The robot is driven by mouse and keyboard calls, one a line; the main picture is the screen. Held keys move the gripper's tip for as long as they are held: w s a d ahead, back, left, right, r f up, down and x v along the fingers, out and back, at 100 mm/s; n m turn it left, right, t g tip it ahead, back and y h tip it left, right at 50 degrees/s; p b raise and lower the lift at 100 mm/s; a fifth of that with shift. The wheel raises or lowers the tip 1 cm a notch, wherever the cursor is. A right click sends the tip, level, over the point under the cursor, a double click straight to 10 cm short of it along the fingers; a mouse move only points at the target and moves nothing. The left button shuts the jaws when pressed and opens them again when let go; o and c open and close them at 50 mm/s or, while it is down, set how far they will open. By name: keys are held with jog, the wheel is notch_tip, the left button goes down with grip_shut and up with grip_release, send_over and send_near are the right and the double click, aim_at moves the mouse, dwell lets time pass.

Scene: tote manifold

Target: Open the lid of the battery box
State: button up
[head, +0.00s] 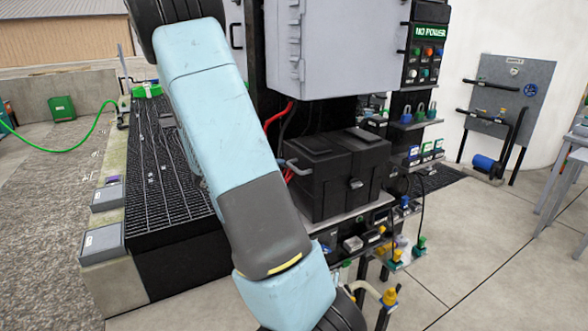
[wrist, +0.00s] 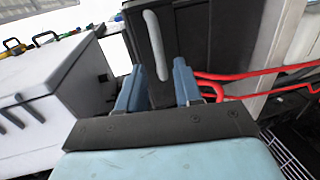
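The black battery box (head: 345,180) stands on a shelf under the grey cabinet in the head view, its lid down. A grey handle (head: 298,168) sticks out from its left side, and a small latch (head: 356,183) sits on the front. In the wrist view, a black box face that looks like the battery box (wrist: 195,45) carries a pale grey handle (wrist: 155,45). My gripper (wrist: 157,82) is open, with the handle's lower end beyond the gap between its two blue-grey fingers. Nothing is held; whether the fingers touch the box is unclear.
Red cables (wrist: 250,75) run right of my fingers in the wrist view. A light grey box (wrist: 45,105) stands close on the left. The grey cabinet (head: 335,50) hangs over the battery box. Shelves with padlocks (head: 413,118) are to its right. Paved floor at right is open.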

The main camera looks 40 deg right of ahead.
aim_at(293, 166)
jog(key=x, duration=0.6)
jog(key=shift+s+d+f, duration=0.1)
jog(key=shift+d, duration=0.25)
grip_shut()
dwell(0.3)
